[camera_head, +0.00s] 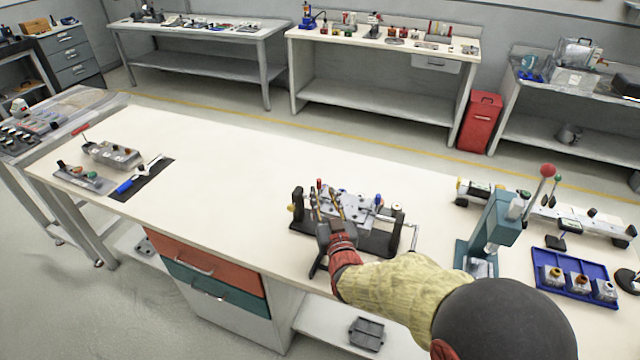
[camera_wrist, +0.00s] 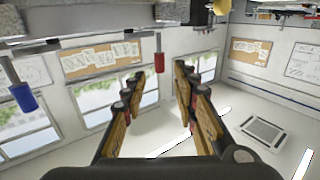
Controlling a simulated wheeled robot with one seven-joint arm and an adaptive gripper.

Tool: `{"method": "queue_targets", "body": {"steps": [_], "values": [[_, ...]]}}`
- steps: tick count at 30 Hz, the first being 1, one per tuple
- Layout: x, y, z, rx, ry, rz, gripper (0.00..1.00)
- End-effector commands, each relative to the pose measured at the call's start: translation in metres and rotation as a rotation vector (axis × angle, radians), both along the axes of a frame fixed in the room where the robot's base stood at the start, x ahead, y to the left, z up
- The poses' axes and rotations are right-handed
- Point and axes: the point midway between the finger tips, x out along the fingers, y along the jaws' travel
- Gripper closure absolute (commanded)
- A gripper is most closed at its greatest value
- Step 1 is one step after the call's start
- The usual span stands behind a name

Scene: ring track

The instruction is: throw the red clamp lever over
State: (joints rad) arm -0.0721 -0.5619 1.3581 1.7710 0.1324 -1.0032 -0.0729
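My gripper (camera_head: 328,198) is at the front left of a metal clamping fixture (camera_head: 368,240) in the middle of the bench, its fingers pointing up and away. A small red tip (camera_head: 319,183) shows beside the fingers in the head view. A blue handle (camera_wrist: 23,97) hangs further left. In the head view my arm and hand hide part of the fixture.
A teal press (camera_head: 495,230) with a red-knobbed lever stands to the right, beside a blue tray (camera_head: 580,280) of parts. Another device with a red-handled lever (camera_head: 80,130) and a dark mat (camera_head: 143,182) are at the left. The bench between is clear.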

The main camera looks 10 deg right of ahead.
Motion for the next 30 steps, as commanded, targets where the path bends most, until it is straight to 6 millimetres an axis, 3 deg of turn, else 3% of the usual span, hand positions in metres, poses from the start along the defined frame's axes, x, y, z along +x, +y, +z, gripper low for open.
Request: {"method": "queue_targets", "body": {"steps": [12,24,30], "values": [[0.058,-0.003,-0.002,0.0,0.002,0.0,0.71],[0.066,-0.003,0.0,0.0,0.003,0.0,0.71],[0.066,-0.003,0.0,0.0,0.003,0.0,0.82]]}}
